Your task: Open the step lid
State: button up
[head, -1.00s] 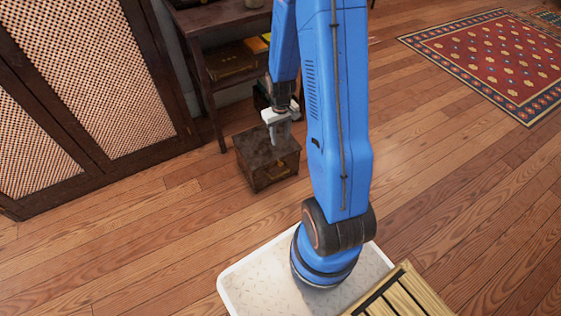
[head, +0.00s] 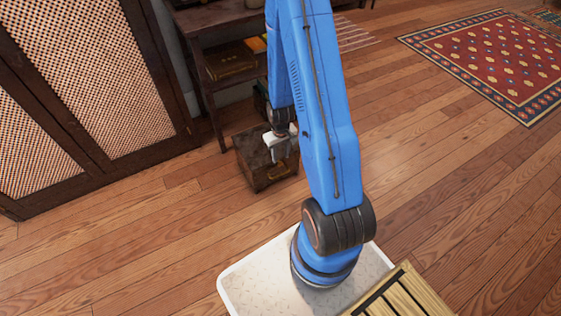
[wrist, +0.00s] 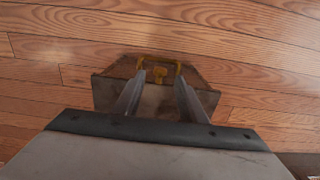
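The step (head: 253,174) is a small dark brown wooden box on the floor, left of my arm in the head view. Its lid (head: 247,144) is the flat, worn top and lies closed. A gold handle (head: 279,172) is on the front face. My gripper (head: 282,155) is just above the lid near the front edge; I cannot tell if it touches. In the wrist view my gripper (wrist: 158,85) is open, its two fingers apart with nothing gripped. The handle (wrist: 160,68) shows beyond and between the fingertips, and the lid (wrist: 158,102) lies below them.
A dark shelf (head: 232,62) stands behind the step, and a lattice-door cabinet (head: 85,90) is at the left. A wooden slatted piece (head: 398,296) lies at the lower right. A red patterned rug (head: 490,60) is far right. The floor in front of the step is clear.

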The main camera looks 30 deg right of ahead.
aim_at(280, 162)
jog(key=shift+f, duration=2.25)
jog(key=shift+c, duration=0.2)
grip_shut()
